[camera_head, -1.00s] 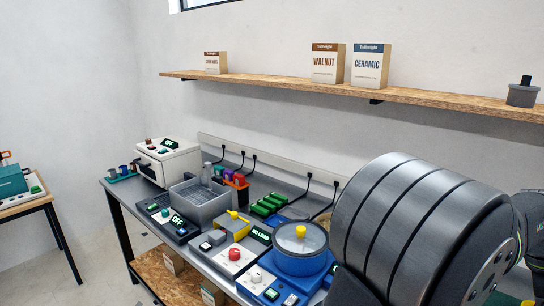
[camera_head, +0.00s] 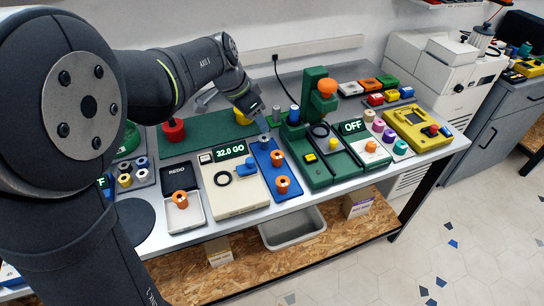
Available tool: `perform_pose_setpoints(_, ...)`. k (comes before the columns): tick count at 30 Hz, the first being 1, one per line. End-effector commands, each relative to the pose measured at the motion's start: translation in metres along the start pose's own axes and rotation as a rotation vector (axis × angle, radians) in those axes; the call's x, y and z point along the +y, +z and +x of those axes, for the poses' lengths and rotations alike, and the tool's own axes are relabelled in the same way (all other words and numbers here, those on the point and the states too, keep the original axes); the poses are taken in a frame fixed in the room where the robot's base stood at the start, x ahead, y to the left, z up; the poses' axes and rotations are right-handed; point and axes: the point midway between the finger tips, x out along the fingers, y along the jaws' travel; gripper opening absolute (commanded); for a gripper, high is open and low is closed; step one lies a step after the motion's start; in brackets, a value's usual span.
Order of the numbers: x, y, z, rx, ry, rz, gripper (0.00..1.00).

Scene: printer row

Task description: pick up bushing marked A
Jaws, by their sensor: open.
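No letter A is legible on any bushing at this size, so I cannot tell which one is marked A. Another orange bushing (camera_head: 180,199) sits in the tray marked REDO (camera_head: 186,219).
A cream gauge reading 32.0 GO (camera_head: 240,200) lies left of the blue tray. A green press (camera_head: 325,172) stands close on its right. More coloured bushings, one purple (camera_head: 378,125), stand further right beside a yellow device (camera_head: 412,124). A grey bin (camera_head: 292,232) is below.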

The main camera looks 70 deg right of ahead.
Motion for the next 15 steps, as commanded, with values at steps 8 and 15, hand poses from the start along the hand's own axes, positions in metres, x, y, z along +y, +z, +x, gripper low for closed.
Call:
perform_pose_setpoints(8,0.018,-0.001,0.031,0.013,-0.065,-0.156,0.59)
perform_pose_setpoints(15,0.016,0.000,0.077,0.010,-0.063,-0.159,0.59)
